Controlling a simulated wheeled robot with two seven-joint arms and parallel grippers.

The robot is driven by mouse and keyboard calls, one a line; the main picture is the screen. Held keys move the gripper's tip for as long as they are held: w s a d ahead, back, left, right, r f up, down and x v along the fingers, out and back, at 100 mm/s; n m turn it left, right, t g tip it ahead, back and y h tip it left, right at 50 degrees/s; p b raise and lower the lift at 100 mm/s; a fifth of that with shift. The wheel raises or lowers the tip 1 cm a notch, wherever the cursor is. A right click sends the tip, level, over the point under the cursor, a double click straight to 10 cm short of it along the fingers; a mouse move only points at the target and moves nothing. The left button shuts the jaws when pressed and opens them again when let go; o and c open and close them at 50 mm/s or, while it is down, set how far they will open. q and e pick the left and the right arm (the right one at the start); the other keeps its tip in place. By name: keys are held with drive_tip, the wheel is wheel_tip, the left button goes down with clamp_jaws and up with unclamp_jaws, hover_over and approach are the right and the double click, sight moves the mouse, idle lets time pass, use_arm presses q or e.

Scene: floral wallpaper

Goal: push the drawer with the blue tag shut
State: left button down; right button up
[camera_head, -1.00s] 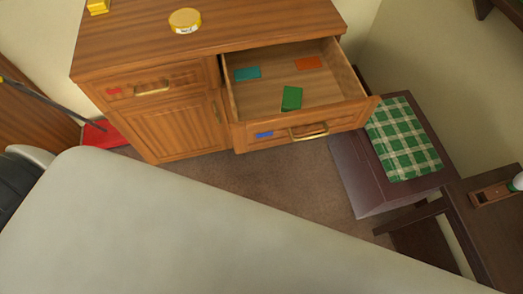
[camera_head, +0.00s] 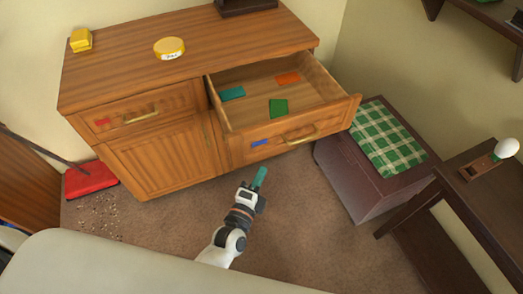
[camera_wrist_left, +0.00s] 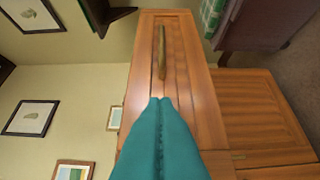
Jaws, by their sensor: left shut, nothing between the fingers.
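The drawer with the blue tag (camera_head: 259,143) is pulled open at the upper right of the wooden cabinet (camera_head: 160,165). Its front has a brass handle (camera_head: 299,134). Inside lie a teal piece (camera_head: 233,93), an orange piece (camera_head: 287,78) and a green piece (camera_head: 278,108). My left gripper (camera_head: 260,178) has teal fingers, shut and empty, in front of and below the drawer front, apart from it. In the left wrist view the shut fingers (camera_wrist_left: 160,110) point toward a wooden front with a handle (camera_wrist_left: 162,52); no tag shows there. My right gripper is not in view.
A dark bench with a green checked cushion (camera_head: 386,138) stands right of the drawer. A dark table (camera_head: 470,187) holding a white egg-like object (camera_head: 506,148) is farther right. A red dustpan (camera_head: 91,179) lies left.

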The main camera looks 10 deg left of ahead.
use_arm(q)
approach(267, 139)
drive_tip(key=w+d, duration=0.3)
drive_tip(key=shift+w+a+f+b, duration=0.1)
drive_tip(key=shift+w+a+b, duration=0.1)
drive_tip(key=shift+w+a, duration=0.4)
drive_tip(key=shift+w+a+f+b, duration=0.15)
drive_tip(key=shift+w+a, duration=0.2)
drive_tip(key=shift+w, duration=0.5)
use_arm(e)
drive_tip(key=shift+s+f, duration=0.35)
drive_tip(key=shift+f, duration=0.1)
use_arm(q)
drive_tip(key=shift+r, duration=0.15)
